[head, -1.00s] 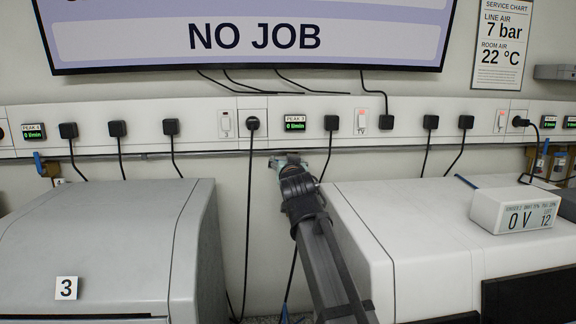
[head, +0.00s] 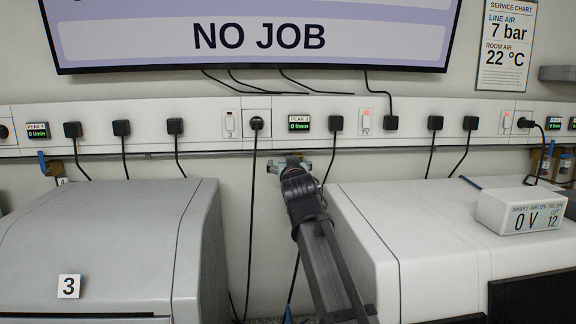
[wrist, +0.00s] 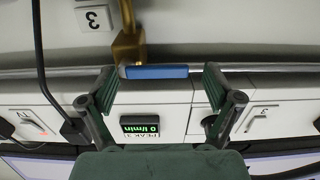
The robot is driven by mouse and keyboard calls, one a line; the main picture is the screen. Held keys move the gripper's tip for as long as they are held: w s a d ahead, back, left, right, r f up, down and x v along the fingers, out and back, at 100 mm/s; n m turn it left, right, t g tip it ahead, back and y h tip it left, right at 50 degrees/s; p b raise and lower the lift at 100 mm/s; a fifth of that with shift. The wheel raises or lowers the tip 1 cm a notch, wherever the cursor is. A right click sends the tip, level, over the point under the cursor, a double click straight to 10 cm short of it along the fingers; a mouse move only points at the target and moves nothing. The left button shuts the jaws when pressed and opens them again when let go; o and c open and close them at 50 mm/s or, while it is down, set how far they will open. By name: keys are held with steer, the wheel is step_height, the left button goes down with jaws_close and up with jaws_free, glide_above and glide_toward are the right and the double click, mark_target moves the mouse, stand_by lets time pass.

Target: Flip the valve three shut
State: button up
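The blue handle (wrist: 157,72) of valve three lies level along the rail in the wrist view, which is upside down. It is crosswise to the brass pipe (wrist: 128,48) at its end. A plate marked 3 (wrist: 94,18) is beside the pipe. In the head view my gripper (head: 291,163) is at the wall just below the white rail, and my arm hides the valve there.
The PEAK 3 display (head: 299,123) reads 0 l/min. Grey machine 3 (head: 105,235) stands left and a white machine (head: 420,220) right, with a gap between them. Black cables (head: 252,190) hang near my arm. Another blue-handled valve (head: 43,163) is at far left.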

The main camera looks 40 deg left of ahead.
steer(key=shift+d, duration=0.15)
steer(key=v, duration=1.2)
steer(key=shift+r, duration=0.1)
